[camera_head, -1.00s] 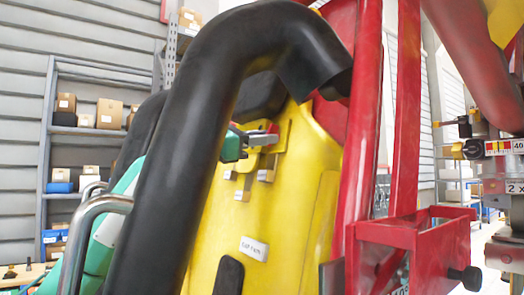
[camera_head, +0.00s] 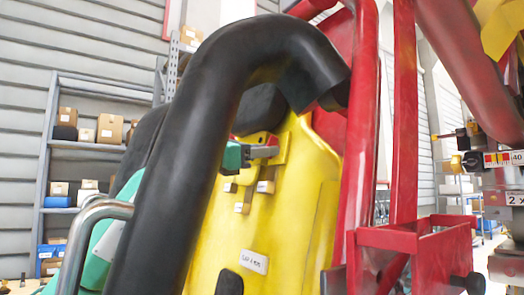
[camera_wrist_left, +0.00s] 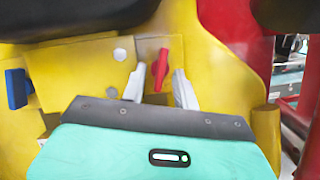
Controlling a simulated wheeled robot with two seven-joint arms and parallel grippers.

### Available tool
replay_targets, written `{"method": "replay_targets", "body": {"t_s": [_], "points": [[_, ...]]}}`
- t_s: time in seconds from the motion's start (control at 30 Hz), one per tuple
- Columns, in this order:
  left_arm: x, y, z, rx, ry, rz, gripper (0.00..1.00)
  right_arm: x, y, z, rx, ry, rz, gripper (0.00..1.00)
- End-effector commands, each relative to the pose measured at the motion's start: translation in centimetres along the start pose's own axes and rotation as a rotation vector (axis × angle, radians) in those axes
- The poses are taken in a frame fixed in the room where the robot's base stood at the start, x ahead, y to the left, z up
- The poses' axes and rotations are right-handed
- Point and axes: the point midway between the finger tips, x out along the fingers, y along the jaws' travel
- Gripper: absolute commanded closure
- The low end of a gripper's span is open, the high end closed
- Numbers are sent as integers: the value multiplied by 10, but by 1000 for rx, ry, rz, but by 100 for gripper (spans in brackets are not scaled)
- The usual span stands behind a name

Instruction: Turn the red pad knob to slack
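The red pad knob (camera_wrist_left: 160,69) is an upright red bar on the yellow panel (camera_wrist_left: 80,75) in the left wrist view. My left gripper (camera_wrist_left: 159,88) is open, with one pale finger on each side of the knob. A gap shows on both sides, and I cannot tell whether the fingertips reach its depth. In the head view my left gripper (camera_head: 265,152) is at the upper part of the yellow seat back (camera_head: 290,215), behind the black padded bar. The knob is mostly hidden there. My right gripper is not in view.
A thick black padded bar (camera_head: 190,130) arches across the left arm. Red frame posts (camera_head: 404,120) and a red open bracket (camera_head: 415,239) stand to the right. A blue block (camera_wrist_left: 17,89) is left of the knob. Shelves with boxes (camera_head: 109,128) are behind.

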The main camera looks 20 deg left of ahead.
Motion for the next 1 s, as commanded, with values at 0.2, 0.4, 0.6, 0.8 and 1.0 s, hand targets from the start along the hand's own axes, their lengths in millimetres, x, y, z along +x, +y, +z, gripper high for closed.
{"method": "replay_targets", "body": {"t_s": [0.2,0.4,0.6,0.8,1.0], "points": [[-4,0,0,1,-2,1,70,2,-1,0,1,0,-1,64],[-34,0,-4,2,-3,4,70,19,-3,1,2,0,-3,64],[-82,0,-4,2,-3,3,70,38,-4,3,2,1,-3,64],[-119,0,-2,2,-2,3,70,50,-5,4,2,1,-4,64],[-137,0,-1,0,-2,2,70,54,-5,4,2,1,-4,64]]}}
